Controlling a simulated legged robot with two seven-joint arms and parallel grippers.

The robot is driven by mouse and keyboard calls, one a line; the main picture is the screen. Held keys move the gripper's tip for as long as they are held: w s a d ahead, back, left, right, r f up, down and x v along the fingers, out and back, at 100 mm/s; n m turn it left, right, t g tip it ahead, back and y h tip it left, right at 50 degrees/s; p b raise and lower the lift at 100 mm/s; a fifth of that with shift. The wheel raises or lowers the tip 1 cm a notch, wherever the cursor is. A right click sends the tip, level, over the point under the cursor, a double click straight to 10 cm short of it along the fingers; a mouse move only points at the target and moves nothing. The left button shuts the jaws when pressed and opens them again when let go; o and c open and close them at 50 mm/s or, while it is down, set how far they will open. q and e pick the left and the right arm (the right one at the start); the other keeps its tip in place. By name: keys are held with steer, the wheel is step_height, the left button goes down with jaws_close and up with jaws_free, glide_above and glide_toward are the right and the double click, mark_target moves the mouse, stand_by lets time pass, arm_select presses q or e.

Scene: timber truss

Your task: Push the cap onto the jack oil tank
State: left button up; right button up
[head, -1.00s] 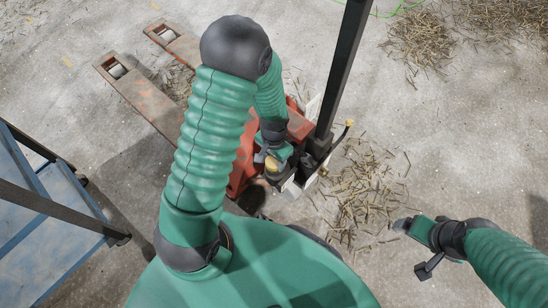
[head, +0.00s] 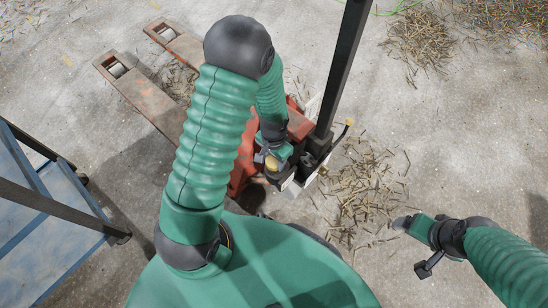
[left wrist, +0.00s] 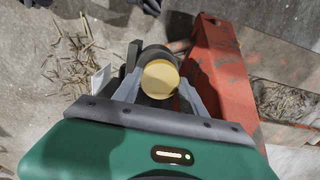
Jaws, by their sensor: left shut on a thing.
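The yellow cap (left wrist: 160,79) sits between the two grey fingers of my left gripper (left wrist: 157,92) in the left wrist view, and the fingers are shut on it. In the head view the cap (head: 272,163) shows as a small yellow disc at the left gripper (head: 273,166), over the base of the orange-red pallet jack (head: 243,165). A dark round part (left wrist: 154,53), perhaps the jack oil tank, shows just behind the cap. I cannot tell whether the cap touches it or is seated. My right gripper (head: 412,248) hangs apart at the right, and its finger gap is unclear.
The jack's dark upright handle (head: 343,70) rises right of the left gripper. A blue cart (head: 40,215) stands at the left. Wood shavings (head: 370,190) lie on the concrete floor between the jack and my right arm. Open floor lies beyond.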

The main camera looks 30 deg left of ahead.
arm_select(q)
steer(key=shift+f+b, duration=0.35)
steer(key=shift+f, duration=0.35)
steer(key=o, duration=1.4)
steer(key=shift+o, duration=0.2)
steer(key=shift+r, duration=0.1)
step_height(320, 180, up, 6)
steer(key=p, duration=0.6)
